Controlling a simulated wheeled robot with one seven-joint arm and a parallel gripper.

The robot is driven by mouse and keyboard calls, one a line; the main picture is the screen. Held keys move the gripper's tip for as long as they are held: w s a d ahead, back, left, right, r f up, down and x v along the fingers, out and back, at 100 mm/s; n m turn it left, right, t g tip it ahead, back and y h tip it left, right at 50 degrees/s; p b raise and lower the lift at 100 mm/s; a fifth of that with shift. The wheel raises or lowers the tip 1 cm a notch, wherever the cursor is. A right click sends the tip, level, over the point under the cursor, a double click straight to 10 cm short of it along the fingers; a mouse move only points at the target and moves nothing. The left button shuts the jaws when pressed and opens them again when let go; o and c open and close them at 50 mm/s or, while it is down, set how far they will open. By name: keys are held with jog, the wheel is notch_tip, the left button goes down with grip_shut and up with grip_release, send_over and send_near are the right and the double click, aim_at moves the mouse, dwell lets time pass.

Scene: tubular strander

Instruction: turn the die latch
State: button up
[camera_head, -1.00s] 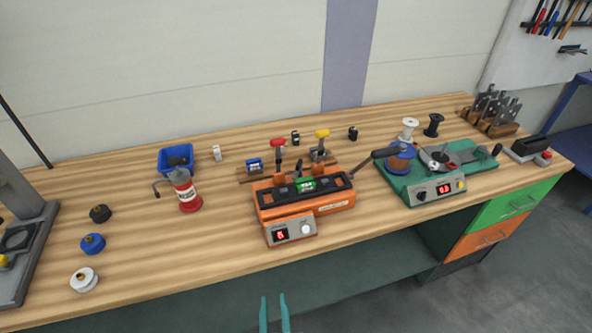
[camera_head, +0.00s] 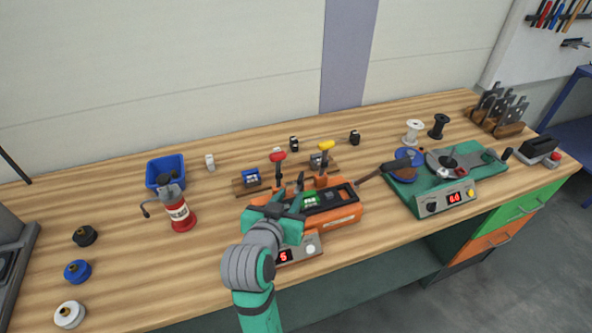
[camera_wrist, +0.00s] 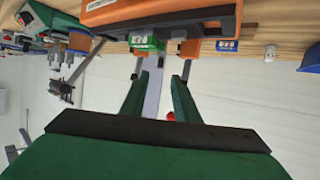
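The orange machine (camera_head: 345,215) stands mid-bench, with a green block (camera_head: 311,201) in its black-railed top and a small display box (camera_head: 310,249) in front. I cannot tell which part is the die latch. A red-handled lever (camera_head: 278,157) and a yellow-handled lever (camera_head: 326,146) stand behind the machine. My gripper (camera_head: 289,186) is over the left part of the machine and hides some of it. The wrist view, which looks upside down, shows my gripper (camera_wrist: 162,75) with its two green fingers apart and nothing between them. The green block (camera_wrist: 148,43) is just beyond the fingertips there.
A red can (camera_head: 180,216) and blue bin (camera_head: 165,164) stand left. Several round caps lie at the left front (camera_head: 77,271). A green turntable unit (camera_head: 445,198) with a blue spool (camera_head: 408,157) stands right, its dark arm reaching towards the machine. The bench between can and caps is clear.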

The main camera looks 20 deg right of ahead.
aim_at(300, 176)
jog(key=x, duration=0.7)
jog(key=r+x, duration=0.1)
jog(key=x, duration=0.3)
jog(key=shift+w+d+f, duration=0.1)
jog(key=shift+w+d, duration=0.1)
jog(key=shift+w, duration=0.1)
grip_shut()
